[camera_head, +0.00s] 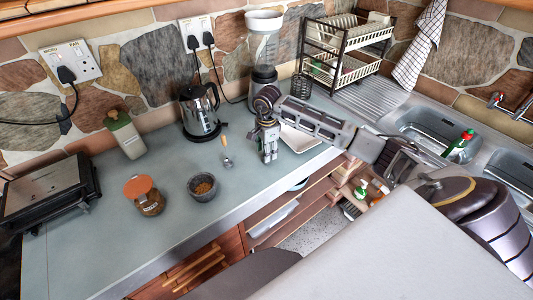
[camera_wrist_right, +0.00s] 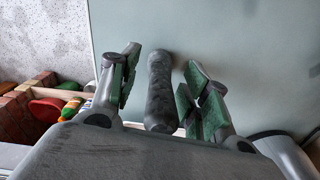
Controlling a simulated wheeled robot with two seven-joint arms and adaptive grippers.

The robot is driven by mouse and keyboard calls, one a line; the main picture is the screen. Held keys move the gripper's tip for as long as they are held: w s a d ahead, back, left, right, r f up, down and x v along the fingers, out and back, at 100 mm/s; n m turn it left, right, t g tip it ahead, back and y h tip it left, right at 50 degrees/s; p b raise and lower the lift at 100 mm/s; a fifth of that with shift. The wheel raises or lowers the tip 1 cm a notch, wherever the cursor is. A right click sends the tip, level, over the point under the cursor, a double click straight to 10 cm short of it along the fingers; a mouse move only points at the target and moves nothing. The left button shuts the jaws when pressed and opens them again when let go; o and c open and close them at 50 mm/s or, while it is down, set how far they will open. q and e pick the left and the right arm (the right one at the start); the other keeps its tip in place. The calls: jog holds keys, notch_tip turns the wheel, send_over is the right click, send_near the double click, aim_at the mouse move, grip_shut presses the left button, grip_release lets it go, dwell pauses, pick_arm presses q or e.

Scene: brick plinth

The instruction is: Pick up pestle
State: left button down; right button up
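The pestle (camera_wrist_right: 160,90) is a dark grey stone rod, seen lying between the two fingers of my right gripper (camera_wrist_right: 163,85) in the right wrist view. A gap shows between the pestle and the finger pads on both sides, so the gripper is open around it. In the head view my right gripper (camera_head: 268,155) points down at the worktop near its front edge. The pestle is hidden there by the gripper. A stone mortar (camera_head: 202,187) with brown contents stands to the left of the gripper. My left gripper is not in view.
A white tray (camera_head: 300,140) is just right of the gripper. A small wooden-handled utensil (camera_head: 227,152), a kettle (camera_head: 200,112), a blender (camera_head: 264,45) and a jar (camera_head: 146,195) stand on the worktop (camera_head: 100,250). Open shelves lie below the front edge.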

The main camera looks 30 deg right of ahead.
grip_shut()
jog(key=shift+r, duration=0.1)
jog(key=shift+r+b, duration=0.95)
jog(key=shift+r, duration=4)
jog(key=shift+s+f, duration=0.1)
jog(key=shift+f, duration=0.05)
